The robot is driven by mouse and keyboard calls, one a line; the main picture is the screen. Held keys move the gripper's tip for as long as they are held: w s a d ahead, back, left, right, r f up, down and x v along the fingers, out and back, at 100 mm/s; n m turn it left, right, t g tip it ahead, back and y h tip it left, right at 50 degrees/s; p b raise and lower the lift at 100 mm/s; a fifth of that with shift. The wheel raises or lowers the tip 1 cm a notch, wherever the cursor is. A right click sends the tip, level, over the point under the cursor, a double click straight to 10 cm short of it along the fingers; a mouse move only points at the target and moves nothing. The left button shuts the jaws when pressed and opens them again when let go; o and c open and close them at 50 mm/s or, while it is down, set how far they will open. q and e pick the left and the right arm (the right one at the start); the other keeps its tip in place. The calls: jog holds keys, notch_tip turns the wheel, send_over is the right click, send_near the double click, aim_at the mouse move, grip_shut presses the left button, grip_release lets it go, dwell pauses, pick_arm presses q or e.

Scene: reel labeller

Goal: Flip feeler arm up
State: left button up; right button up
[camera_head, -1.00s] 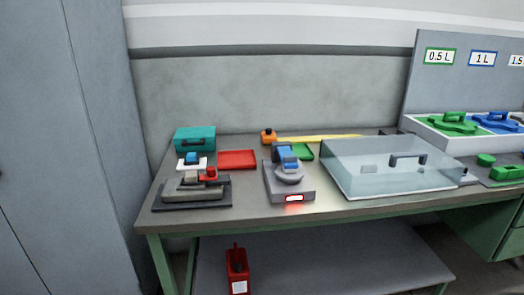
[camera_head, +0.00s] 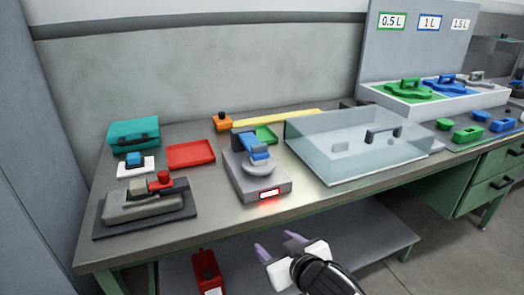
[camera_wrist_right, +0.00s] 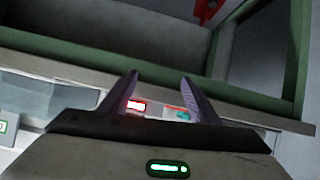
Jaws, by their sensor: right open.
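A grey device (camera_head: 240,182) stands near the front edge of the bench, with a lit red display (camera_head: 269,194) on its front. A blue arm-like part (camera_head: 254,150), which looks like the feeler arm, lies over a round grey disc (camera_head: 259,167) on top. My right gripper (camera_head: 278,243) is open and empty, in front of the bench edge and apart from the device. In the right wrist view its two fingers (camera_wrist_right: 159,78) are spread, with the red display (camera_wrist_right: 136,105) showing between them. My left gripper is not in view.
A clear box (camera_head: 350,160) stands right of the device. A red tray (camera_head: 191,154), a teal case (camera_head: 134,135) and a grey press-like tool with a red knob (camera_head: 146,200) are to the left. A red can (camera_head: 207,272) stands below the bench.

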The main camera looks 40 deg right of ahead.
aim_at(260, 148)
jog(key=w+d+r+m+t+h, duration=0.1)
jog(key=w+d+r+t, duration=0.2)
jog(key=w+r, duration=0.35)
jog(key=w+d+r+t, duration=0.3)
jog(key=w+r, duration=0.1)
jog(key=r, duration=0.5)
jog(key=x, duration=0.8)
jog(key=shift+d+p, duration=0.2)
jog(key=shift+p, duration=0.2)
jog(key=shift+w+d, duration=0.15)
jog(key=shift+w, duration=0.55)
jog(key=shift+c, duration=0.2)
jog(key=shift+f, duration=0.1)
grip_shut()
